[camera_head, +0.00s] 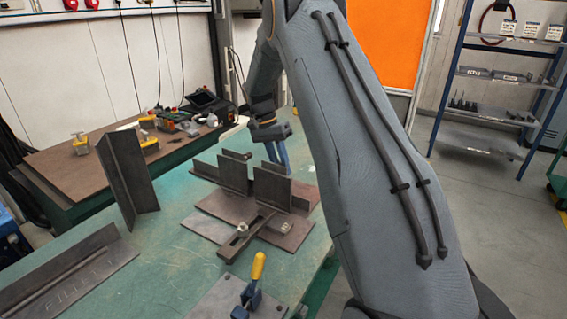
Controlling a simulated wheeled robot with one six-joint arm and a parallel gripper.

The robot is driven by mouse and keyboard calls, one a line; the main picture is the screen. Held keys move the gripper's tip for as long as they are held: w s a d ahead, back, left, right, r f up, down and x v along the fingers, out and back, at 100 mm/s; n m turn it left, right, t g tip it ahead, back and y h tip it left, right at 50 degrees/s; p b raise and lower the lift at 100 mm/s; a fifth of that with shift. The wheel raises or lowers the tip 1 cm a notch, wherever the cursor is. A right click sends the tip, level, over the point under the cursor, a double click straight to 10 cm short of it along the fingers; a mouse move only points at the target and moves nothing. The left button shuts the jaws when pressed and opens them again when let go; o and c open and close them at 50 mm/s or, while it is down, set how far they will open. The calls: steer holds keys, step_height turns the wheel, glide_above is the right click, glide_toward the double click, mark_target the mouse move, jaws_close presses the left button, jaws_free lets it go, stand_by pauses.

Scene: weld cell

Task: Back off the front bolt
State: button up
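A bright bolt head (242,228), the one nearest the front, sits on a dark strap clamp bar (231,250). The bar lies slantwise over the front of a brown base plate (210,207). Upright dark steel plates (271,187) stand on the base plate behind the bolt. My gripper (278,162) points down behind these plates, beyond the bolt and apart from it. Its blue fingers are small here and partly hidden, so I cannot tell whether they are open or hold anything. Any bolt behind the plates is hidden.
A yellow-handled toggle clamp (257,270) stands on a plate at the front. My arm hides much of the right side.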

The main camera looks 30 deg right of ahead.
steer(key=t+y+p, duration=0.2)
steer(key=t, duration=0.2)
steer(key=shift+s+d+r+y+p, duration=0.1)
steer(key=shift+y+p, duration=0.3)
steer(key=shift+t+y, duration=0.4)
steer(key=shift+t, duration=0.3)
steer(key=shift+f+t+y+b, duration=0.2)
steer(key=shift+t+y+b, duration=0.15)
steer(key=shift+b, duration=0.45)
steer(key=shift+t+y+b, duration=0.25)
steer(key=shift+t+b, duration=0.3)
steer(key=shift+b, duration=1.1)
steer(key=shift+t+y+b, duration=1.1)
steer(key=shift+t+b, duration=0.5)
steer(key=shift+b, duration=4.95)
steer(key=o, duration=0.7)
steer(key=shift+r, duration=0.1)
